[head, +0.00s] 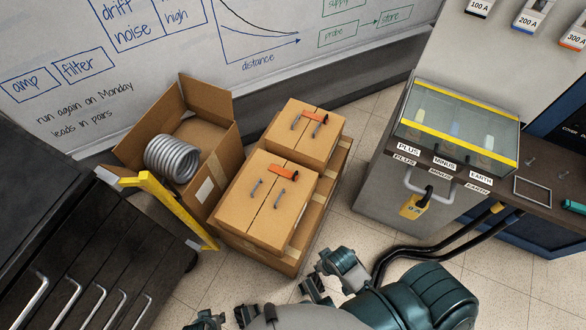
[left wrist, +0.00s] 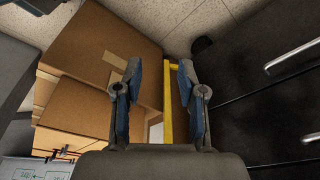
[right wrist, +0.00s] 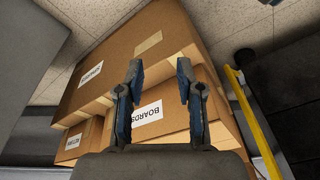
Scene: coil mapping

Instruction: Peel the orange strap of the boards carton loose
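Two cartons with orange straps over their lid seams show in the head view: a front carton (head: 250,195) with its strap (head: 284,171), and a rear carton (head: 286,129) with its strap (head: 312,116). Their labels are hidden there. In the right wrist view, a label reading BOARDS (right wrist: 147,113) shows on a carton face behind my fingers; no strap shows. My right gripper (head: 328,277) is open and empty, in front and right of the cartons; its fingers show in the right wrist view (right wrist: 160,75). My left gripper (left wrist: 160,75) is open and empty, apart from the cartons.
The strapped cartons rest on larger cardboard (head: 315,215). An open carton with a metal coil (head: 172,160) stands left, beside a yellow rail (head: 165,195) and black drawers (head: 70,270). A grey cabinet with a glass case (head: 455,130) stands right. Floor (head: 350,215) is clear between.

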